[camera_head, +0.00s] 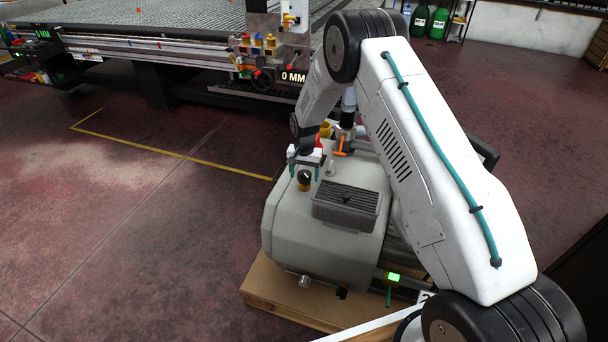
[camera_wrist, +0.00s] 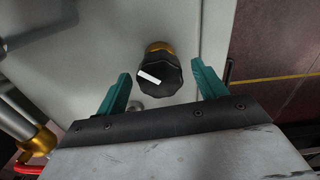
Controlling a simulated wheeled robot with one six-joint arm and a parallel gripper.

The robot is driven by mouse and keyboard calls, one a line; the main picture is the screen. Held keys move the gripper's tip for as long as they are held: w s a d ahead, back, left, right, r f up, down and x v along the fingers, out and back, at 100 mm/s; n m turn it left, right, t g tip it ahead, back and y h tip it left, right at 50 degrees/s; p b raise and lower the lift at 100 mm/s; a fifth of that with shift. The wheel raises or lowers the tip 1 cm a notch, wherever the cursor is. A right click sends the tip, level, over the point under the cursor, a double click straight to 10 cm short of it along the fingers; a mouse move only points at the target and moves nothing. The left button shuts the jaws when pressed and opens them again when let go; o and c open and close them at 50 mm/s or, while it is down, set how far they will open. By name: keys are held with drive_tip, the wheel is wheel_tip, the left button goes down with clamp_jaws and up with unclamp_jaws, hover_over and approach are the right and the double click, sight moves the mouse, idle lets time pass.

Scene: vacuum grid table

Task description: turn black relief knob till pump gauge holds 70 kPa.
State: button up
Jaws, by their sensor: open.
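The black relief knob (camera_wrist: 160,78) has a faceted rim, a white pointer mark and a brass collar behind it. In the head view the knob (camera_head: 304,178) stands on the grey pump (camera_head: 310,235), just below my gripper. My gripper (camera_wrist: 161,82) is open, with one teal finger on each side of the knob in the wrist view. Gaps show between the knob and both fingers, and I see no contact. In the head view my gripper (camera_head: 305,168) is partly hidden behind its own wrist. I cannot make out a pump gauge or its reading.
The pump stands on a wooden pallet (camera_head: 268,300). A dark vent grille (camera_head: 346,205), an orange-handled valve (camera_head: 342,148) and a lit green box (camera_head: 393,277) are close by. The large grid table (camera_head: 150,28) stands behind. The floor at left is clear.

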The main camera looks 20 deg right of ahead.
drive_tip(key=shift+f, duration=0.3)
drive_tip(key=c, duration=1)
drive_tip(key=shift+o, duration=0.2)
drive_tip(key=shift+n, duration=0.3)
